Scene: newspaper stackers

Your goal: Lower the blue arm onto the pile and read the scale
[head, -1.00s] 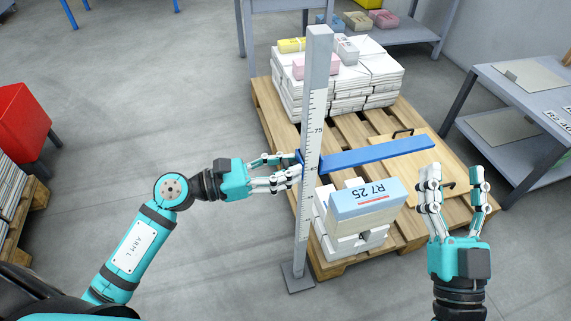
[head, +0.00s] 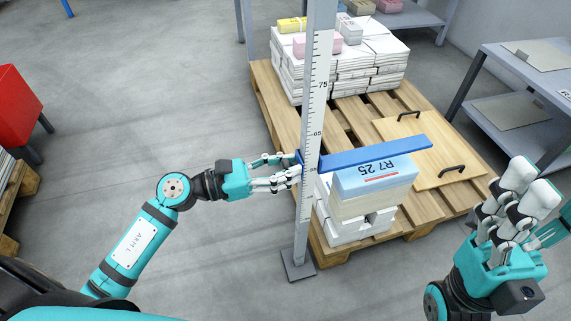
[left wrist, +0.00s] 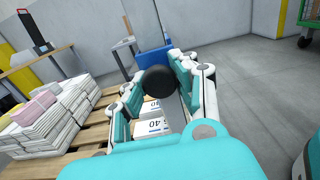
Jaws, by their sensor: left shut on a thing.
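The blue arm (head: 375,153) reaches right from the upright post (head: 305,215) with its scale. In the head view it lies along the far top edge of the near pile (head: 348,208), whose top bundle is labelled "R7 25" (head: 375,178). Whether it touches the pile I cannot tell. The scale shows 75 and 65 above the arm; the lower mark is too small to read surely. My left gripper (head: 293,174) is shut on a black knob (left wrist: 157,82) at the arm's post end. My right gripper (head: 538,205) is open and empty at the right.
A wooden pallet (head: 262,80) carries the near pile, a board with two black handles (head: 425,135) and a far pile of papers (head: 345,70). A grey shelf table (head: 535,85) stands at the right. A red bin (head: 20,105) is at the left.

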